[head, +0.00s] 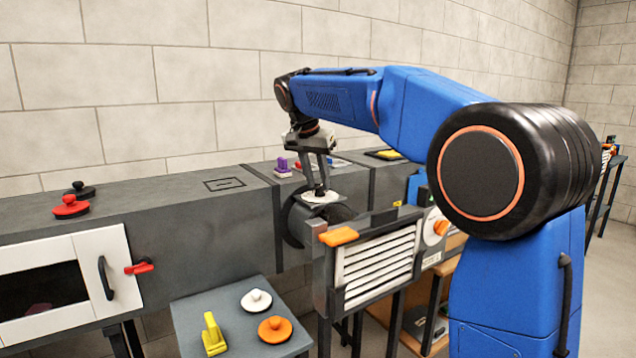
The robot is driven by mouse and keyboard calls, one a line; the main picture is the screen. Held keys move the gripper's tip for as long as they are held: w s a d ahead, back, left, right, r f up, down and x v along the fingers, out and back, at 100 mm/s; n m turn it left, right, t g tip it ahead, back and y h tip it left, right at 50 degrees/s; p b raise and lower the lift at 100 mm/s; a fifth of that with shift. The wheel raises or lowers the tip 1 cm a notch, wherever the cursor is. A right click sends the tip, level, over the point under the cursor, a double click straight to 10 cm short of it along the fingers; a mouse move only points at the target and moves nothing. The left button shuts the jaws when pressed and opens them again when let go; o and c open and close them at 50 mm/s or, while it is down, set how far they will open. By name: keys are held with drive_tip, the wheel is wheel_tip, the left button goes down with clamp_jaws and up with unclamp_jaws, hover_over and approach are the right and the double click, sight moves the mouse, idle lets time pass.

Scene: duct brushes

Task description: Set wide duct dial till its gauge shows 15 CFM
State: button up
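An orange dial (440,227) sits on a pale panel at the right end of the louvred unit, beside my arm. No gauge reading is legible, and I cannot tell which duct this dial belongs to. My gripper (319,191) points down over the middle of the duct, left of the dial and apart from it. Its fingertips are at a white round disc (320,198) above a dark round opening. Whether the fingers are closed on the disc is too small to tell. My arm hides part of the right side.
A louvred unit (379,262) with an orange handle (339,236) stands in front of the duct (150,221). A small grey table (238,337) holds yellow, white and orange handled pieces. Black and red knobs lie on the duct at left, above a white door (100,262).

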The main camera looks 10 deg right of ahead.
drive_tip(key=shift+w+d+f, duration=0.15)
drive_tip(key=shift+f, duration=0.35)
clamp_jaws()
drive_tip(key=shift+n, duration=0.3)
drive_tip(key=shift+d+n+t+y, duration=0.15)
drive_tip(key=shift+n+t+y, duration=0.25)
drive_tip(key=shift+n, duration=0.85)
drive_tip(key=shift+d+n+t+y, duration=0.15)
drive_tip(key=shift+n+y, duration=0.35)
drive_tip(key=shift+n, duration=0.75)
unclamp_jaws()
